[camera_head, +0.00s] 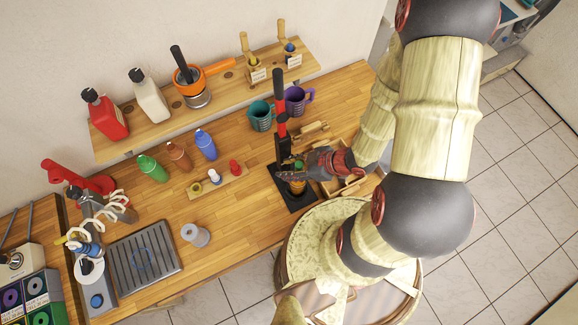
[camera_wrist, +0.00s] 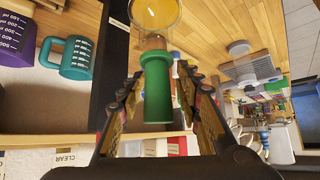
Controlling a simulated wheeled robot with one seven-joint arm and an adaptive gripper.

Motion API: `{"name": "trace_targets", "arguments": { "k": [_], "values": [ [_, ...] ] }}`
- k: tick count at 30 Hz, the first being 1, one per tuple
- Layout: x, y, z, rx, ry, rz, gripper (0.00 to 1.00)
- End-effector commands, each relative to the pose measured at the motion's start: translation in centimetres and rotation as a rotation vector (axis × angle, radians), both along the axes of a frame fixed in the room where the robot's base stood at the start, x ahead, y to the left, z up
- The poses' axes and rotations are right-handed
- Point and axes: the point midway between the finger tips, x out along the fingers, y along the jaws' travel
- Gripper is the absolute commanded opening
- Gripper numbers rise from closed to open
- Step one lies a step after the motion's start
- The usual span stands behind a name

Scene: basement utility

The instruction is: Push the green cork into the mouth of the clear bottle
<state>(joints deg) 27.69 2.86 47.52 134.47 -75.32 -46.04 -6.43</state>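The green cork (camera_wrist: 156,92) stands in line with the mouth of the clear bottle (camera_wrist: 152,12), which holds something amber. In the wrist view the bottle appears upside down, beyond the cork, and the cork's narrow end is at the neck. How deep it sits is hard to tell. My gripper (camera_wrist: 160,85) has a finger on either side of the cork and looks shut on it; the exact contact is partly hidden. In the head view the bottle (camera_head: 297,187) stands upright on the black base of a red-and-black press, with the green cork (camera_head: 299,163) above it.
The press column (camera_head: 280,110) rises close behind my gripper. A teal mug (camera_head: 260,117) and purple mug (camera_head: 294,104) stand behind it. A small board with stoppers (camera_head: 218,180) lies left. A wooden tray (camera_head: 345,187) is right.

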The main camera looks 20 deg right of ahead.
Motion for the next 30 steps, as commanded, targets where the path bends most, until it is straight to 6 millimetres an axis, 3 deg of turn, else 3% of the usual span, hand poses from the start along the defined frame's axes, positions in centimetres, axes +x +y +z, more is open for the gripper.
{"name": "trace_targets", "arguments": {
  "k": [14, 30],
  "values": [
    [-0.3, -0.6, 0.7, 0.000, -0.002, -0.003, 0.37],
    [-3.7, -5.0, 6.2, -0.002, -0.003, -0.005, 0.37]
  ]
}}
